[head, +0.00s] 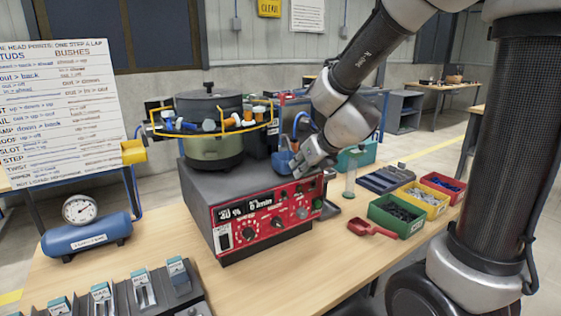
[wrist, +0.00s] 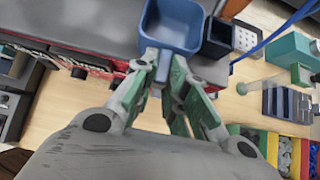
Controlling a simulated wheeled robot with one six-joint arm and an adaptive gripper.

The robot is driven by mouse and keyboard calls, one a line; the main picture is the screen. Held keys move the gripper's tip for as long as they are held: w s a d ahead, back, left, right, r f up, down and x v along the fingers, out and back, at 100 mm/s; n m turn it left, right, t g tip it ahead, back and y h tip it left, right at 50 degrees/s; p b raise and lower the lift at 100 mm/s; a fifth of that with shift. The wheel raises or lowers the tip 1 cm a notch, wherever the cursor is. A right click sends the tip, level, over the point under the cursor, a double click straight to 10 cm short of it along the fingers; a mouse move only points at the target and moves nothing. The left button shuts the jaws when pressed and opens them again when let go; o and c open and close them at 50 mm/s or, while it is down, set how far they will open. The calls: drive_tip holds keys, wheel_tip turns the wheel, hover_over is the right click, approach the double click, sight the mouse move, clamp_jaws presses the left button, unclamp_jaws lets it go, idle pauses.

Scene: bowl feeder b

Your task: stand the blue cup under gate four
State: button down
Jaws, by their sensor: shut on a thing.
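The blue cup (head: 283,161) is at the right of the feeder, above the right part of the red-fronted control box. My gripper (head: 297,166) is shut on it. In the wrist view the open-topped blue cup (wrist: 172,27) is at the top, and the fingertips of my gripper (wrist: 166,68) close on its near side. I cannot tell if the cup rests on anything. The bowl feeder (head: 214,150) has a dark top and a green body, with a yellow rail (head: 160,134) around it carrying several blue, orange and white parts. I cannot tell which is gate four.
The control box (head: 262,222) stands on the wooden table (head: 330,268). Green (head: 396,216), yellow and red bins stand at the right, with a red scoop (head: 372,228) in front. A blue tank (head: 88,234) with a gauge is at the left. The table's front middle is clear.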

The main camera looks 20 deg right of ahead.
sight(282, 159)
drive_tip(key=w+a, duration=0.1)
drive_tip(key=w, duration=0.2)
drive_tip(key=w+a, duration=0.1)
drive_tip(key=w, duration=0.2)
drive_tip(key=w+a, duration=0.1)
drive_tip(key=w, duration=0.2)
drive_tip(key=shift+f, duration=0.7)
drive_tip(key=shift+f, duration=0.1)
drive_tip(key=c, duration=1.4)
unclamp_jaws()
drive_tip(key=shift+c, duration=0.2)
